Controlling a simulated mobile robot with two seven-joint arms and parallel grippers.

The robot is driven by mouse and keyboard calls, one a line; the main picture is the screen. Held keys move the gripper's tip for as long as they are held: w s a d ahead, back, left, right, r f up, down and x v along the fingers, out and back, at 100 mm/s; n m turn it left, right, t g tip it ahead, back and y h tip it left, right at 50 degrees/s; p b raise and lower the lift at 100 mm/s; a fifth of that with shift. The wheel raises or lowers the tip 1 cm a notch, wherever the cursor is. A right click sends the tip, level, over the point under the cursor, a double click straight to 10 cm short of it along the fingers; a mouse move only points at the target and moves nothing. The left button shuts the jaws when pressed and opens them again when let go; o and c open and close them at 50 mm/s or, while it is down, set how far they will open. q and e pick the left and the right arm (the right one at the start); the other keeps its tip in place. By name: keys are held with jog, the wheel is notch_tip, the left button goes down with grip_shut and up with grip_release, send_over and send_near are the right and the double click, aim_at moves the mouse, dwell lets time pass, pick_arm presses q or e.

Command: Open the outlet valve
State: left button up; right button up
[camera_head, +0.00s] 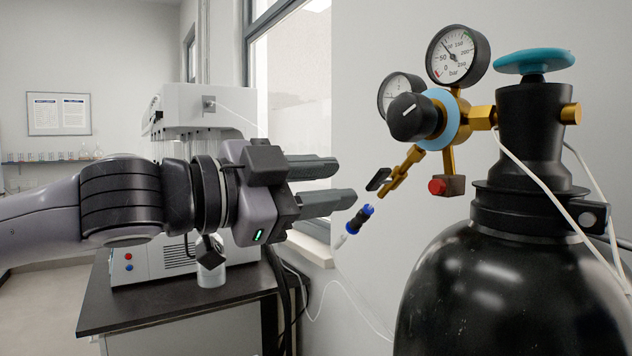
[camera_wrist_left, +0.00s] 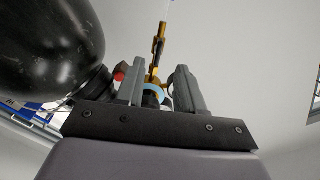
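The brass outlet (camera_head: 400,174) slants down to the left from the regulator (camera_head: 436,118). A small black lever (camera_head: 378,179), which looks like the outlet valve handle, sits near its lower end. My left gripper (camera_head: 345,182) is open and empty, its two fingers pointing right toward the lever. In the head view, a small gap shows between the fingertips and the lever. In the left wrist view, the brass outlet (camera_wrist_left: 157,52) appears between and beyond the fingers (camera_wrist_left: 158,80). My right gripper is not in view.
The black gas cylinder (camera_head: 510,295) with a teal handwheel (camera_head: 533,61) stands at right. Two gauges (camera_head: 458,55), a black knob (camera_head: 411,116) and a red knob (camera_head: 437,187) sit around the regulator. A blue-black hose connector (camera_head: 360,218) hangs below the outlet. A bench (camera_head: 180,308) stands behind my arm.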

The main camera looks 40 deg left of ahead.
pick_arm(q)
jog(key=shift+s, duration=0.55)
jog(key=shift+a, duration=0.1)
jog(key=w+a+f+n+p, duration=0.35)
jog(key=w+a+f, duration=0.25)
jog(key=w+f, duration=0.4)
notch_tip(320, 180, down, 17)
jog(key=n+g+y+p, duration=0.2)
jog(key=n, duration=0.2)
jog(key=s+d+f+n+g+y+p, duration=0.1)
jog(key=s+f, duration=0.2)
jog(key=f, duration=0.4)
jog(key=s+d+f+n+g+p, duration=0.1)
jog(key=s+d+f, duration=0.15)
jog(key=f, duration=0.45)
jog(key=s+d+f+g+p, duration=0.2)
jog(key=s+d+f, duration=0.6)
jog(key=s+f, duration=0.4)
jog(key=shift+s+d+n+g+y, duration=0.3)
jog(key=shift+s+d+n, duration=0.1)
jog(key=shift+s, duration=0.1)
